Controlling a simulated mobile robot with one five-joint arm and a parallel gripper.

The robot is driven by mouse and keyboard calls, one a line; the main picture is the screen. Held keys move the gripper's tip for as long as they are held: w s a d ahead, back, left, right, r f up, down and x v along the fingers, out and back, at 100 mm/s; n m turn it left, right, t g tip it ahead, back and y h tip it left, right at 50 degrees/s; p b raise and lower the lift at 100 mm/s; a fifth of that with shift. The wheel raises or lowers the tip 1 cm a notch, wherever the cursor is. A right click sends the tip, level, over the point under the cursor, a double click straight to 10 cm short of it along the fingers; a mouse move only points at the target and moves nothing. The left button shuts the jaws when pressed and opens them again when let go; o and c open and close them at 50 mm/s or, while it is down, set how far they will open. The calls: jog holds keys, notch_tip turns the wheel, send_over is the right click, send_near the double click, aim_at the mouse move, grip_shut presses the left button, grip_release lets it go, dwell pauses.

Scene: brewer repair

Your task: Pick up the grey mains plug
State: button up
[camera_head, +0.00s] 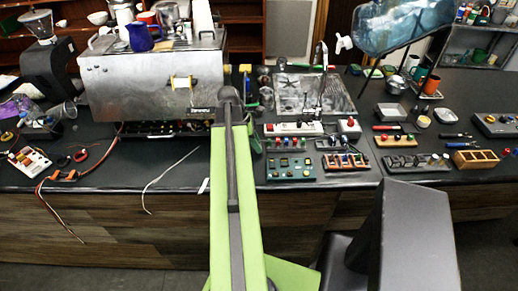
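I cannot pick out a grey mains plug with certainty. A thin pale cable (165,171) lies on the dark counter left of my arm and hangs over the front edge. A small white piece (204,186) lies at the counter edge beside my arm; it is too small to identify. My green arm reaches up over the counter toward the coffee machine. Its dark end joint is in front of the machine's right edge. My gripper's fingers do not show, and my arm hides part of the counter behind it.
The steel coffee machine (150,82) stands behind the left part of the counter (105,172). A white power strip (294,129), several component boards (290,169) and a wooden tray (476,159) crowd the right. A white switch box (32,160) with loose wires lies far left.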

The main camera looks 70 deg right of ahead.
grip_shut()
jog(key=shift+r, duration=0.15)
